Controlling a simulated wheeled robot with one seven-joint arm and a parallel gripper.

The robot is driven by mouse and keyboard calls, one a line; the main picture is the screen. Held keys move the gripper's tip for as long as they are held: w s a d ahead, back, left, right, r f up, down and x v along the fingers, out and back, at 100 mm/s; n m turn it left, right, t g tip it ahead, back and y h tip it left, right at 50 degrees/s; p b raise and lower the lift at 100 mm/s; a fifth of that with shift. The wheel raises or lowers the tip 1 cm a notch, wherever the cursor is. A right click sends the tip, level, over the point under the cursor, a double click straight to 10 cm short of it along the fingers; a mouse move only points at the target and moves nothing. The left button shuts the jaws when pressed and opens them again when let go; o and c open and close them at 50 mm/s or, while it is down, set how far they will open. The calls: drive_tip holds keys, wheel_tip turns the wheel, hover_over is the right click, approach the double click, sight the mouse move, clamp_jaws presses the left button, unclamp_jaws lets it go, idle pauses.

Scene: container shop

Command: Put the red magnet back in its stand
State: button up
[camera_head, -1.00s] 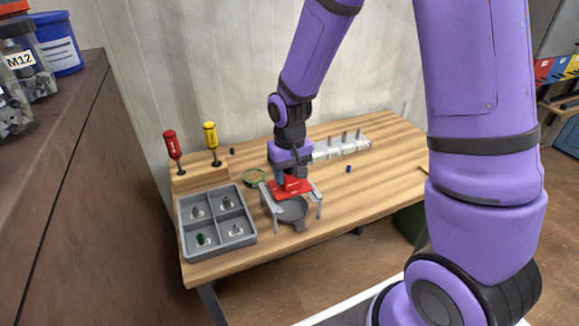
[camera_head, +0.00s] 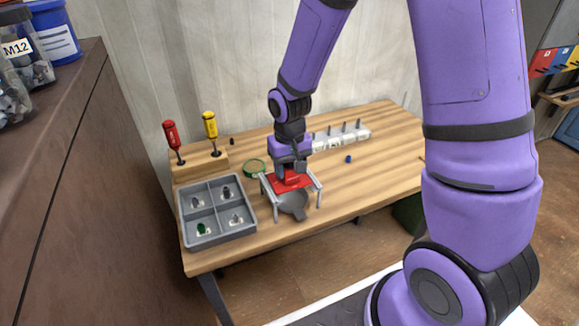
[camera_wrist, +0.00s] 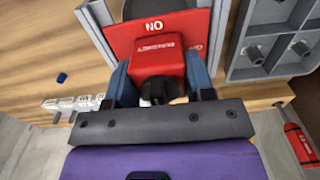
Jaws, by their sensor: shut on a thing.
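The red magnet (camera_wrist: 158,60) is a red block with a flat plate, seen between my fingers in the wrist view. My gripper (camera_wrist: 160,85) is shut on it, one finger on each side. In the head view my gripper (camera_head: 290,170) points down with the red magnet (camera_head: 291,181) at the stand (camera_head: 265,184). The stand is a grey frame with light legs at the bench's front. The magnet's plate lies level with the frame's top; whether it rests on the frame I cannot tell. A grey round pan (camera_head: 293,203) is under the magnet.
A grey four-compartment tray (camera_head: 250,225) with small parts stands left of the stand. Red (camera_head: 173,140) and yellow (camera_head: 211,132) screwdrivers stand in a wooden block behind it. A white rack with posts (camera_head: 342,137) and a blue piece (camera_head: 348,159) are at the back right. The bench's right side is clear.

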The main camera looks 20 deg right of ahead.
drive_tip(key=shift+f, duration=0.15)
drive_tip(key=o, duration=1.3)
drive_tip(key=shift+o, duration=0.2)
wheel_tip(320, 180, up, 11)
drive_tip(key=s+d+r+t, duration=0.2)
drive_tip(key=s+d+r, duration=0.1)
drive_tip(key=s+r, duration=0.6)
drive_tip(key=s+d+r+t, duration=0.3)
drive_tip(key=s+r, duration=0.6)
drive_tip(key=s, duration=0.3)
drive_tip(key=shift+d, duration=0.45)
